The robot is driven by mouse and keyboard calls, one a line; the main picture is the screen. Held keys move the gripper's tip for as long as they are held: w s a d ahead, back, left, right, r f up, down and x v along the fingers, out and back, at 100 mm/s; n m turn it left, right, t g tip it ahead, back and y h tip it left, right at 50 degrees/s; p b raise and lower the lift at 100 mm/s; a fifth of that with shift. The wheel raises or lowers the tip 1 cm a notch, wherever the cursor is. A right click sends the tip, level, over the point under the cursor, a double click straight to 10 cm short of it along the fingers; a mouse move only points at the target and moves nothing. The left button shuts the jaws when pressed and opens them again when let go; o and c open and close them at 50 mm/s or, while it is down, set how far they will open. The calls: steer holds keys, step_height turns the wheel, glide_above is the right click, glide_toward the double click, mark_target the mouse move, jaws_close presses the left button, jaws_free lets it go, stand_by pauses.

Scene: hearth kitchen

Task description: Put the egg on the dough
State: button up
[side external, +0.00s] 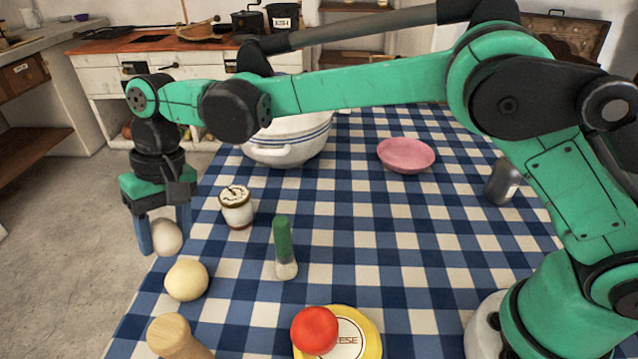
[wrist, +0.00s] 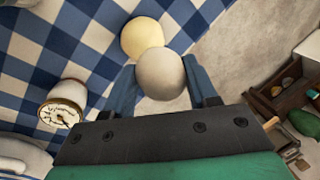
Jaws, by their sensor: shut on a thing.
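My gripper (side external: 165,236) points down near the left edge of the table and is shut on the egg (side external: 167,238). In the wrist view the egg (wrist: 160,74) sits between the two blue fingers. The dough (side external: 187,280) is a pale yellow ball on the checked cloth, in front of and slightly right of the gripper in the side view. In the wrist view the dough (wrist: 143,37) shows just beyond the egg, partly covered by it. The egg is held up in the air, apart from the table; whether it touches the dough I cannot tell for certain.
A jar (side external: 236,207) and a green-handled brush (side external: 284,248) stand right of the gripper. A wooden pin (side external: 175,338), a red ball (side external: 314,330) on a yellow cheese tin (side external: 368,335), a white pot (side external: 290,140) and a pink plate (side external: 406,155) share the table. Its middle is clear.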

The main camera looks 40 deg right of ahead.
mark_target(174, 249)
steer(key=shift+f, duration=1.75)
steer(key=shift+f, duration=0.2)
steer(key=o, duration=0.9)
steer(key=shift+c, duration=0.2)
steer(key=d+r+t, duration=0.2)
steer(key=d+r, duration=0.8)
steer(key=r, duration=0.4)
steer(key=s+d+f+m+t+h, duration=0.1)
steer(key=s+d+f+t, duration=0.1)
steer(key=s+d, duration=0.4)
steer(key=s+d+f+t+h, duration=0.2)
steer(key=s+d, duration=0.4)
steer(key=d, duration=0.4)
step_height(174, 249, down, 2)
steer(key=shift+d+m+t, duration=0.35)
steer(key=shift+m+t, duration=0.05)
steer(key=shift+t, duration=0.4)
